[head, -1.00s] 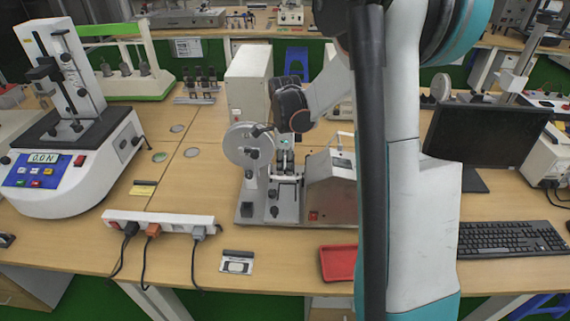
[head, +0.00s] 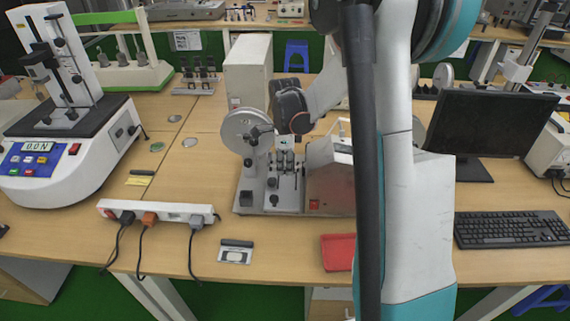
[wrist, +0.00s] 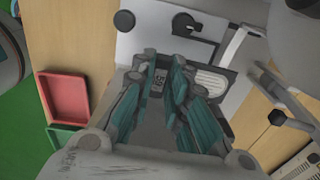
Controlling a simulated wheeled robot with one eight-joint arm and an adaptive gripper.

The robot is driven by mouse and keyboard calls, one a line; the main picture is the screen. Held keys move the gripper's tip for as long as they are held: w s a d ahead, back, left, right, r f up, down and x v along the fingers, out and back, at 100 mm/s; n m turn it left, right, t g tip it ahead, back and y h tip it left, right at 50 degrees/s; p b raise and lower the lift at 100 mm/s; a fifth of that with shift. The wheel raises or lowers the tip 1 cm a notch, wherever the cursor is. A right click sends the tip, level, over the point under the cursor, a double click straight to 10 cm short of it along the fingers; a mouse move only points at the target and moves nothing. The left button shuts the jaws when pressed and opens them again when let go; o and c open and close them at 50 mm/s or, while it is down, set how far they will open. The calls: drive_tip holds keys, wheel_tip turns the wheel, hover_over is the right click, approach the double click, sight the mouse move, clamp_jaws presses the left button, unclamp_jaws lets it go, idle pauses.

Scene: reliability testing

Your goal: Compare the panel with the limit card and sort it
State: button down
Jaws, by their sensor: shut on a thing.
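My gripper (wrist: 165,62) has its teal fingers drawn close together in the wrist view, over the grey bench machine with a wheel (head: 238,126). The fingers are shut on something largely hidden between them. A small plate with digits that look like 59 (wrist: 158,82) shows between the fingers; I cannot tell whether it is held or lies behind. I cannot pick out the panel for sure. A red tray (head: 339,252) lies front right; it also shows in the wrist view (wrist: 68,97).
A green tray edge (wrist: 62,136) shows beside the red tray. A power strip (head: 157,211) with several cords lies front left. A force tester (head: 65,140) stands at left, a monitor (head: 490,125) and keyboard (head: 512,229) at right.

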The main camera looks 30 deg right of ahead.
drive_tip(key=shift+f+b, duration=2.15)
drive_tip(key=shift+f, duration=1.05)
drive_tip(key=shift+r, duration=0.1)
